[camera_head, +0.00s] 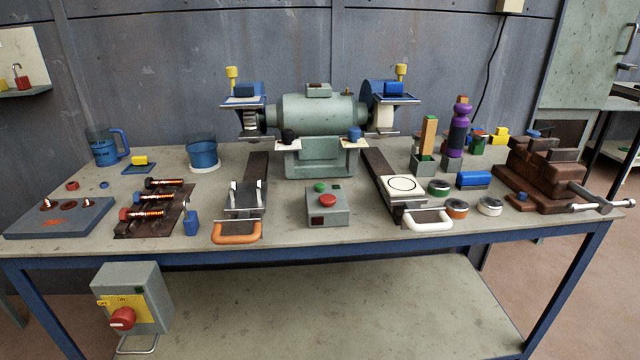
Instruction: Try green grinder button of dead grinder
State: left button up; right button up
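The bench grinder (318,115) stands at the back middle of the workbench, a grey-green motor with a wheel under a blue guard at each end. In front of it sits a grey switch box (327,207) on the bench top. The box has a green button (320,187) at its upper part and a red button (327,200) just below. A small dark window shows low on its front. Nothing covers the buttons. I cannot tell from this view whether the grinder's wheels turn. Neither of my grippers shows in the head view.
An isolator box with a red knob (122,318) hangs at the bench's front left. An orange-handled slide (237,232) and a white-handled slide (428,221) flank the switch box. A brown vise (548,170) stands at right. Bench top (300,240) before the switch box is clear.

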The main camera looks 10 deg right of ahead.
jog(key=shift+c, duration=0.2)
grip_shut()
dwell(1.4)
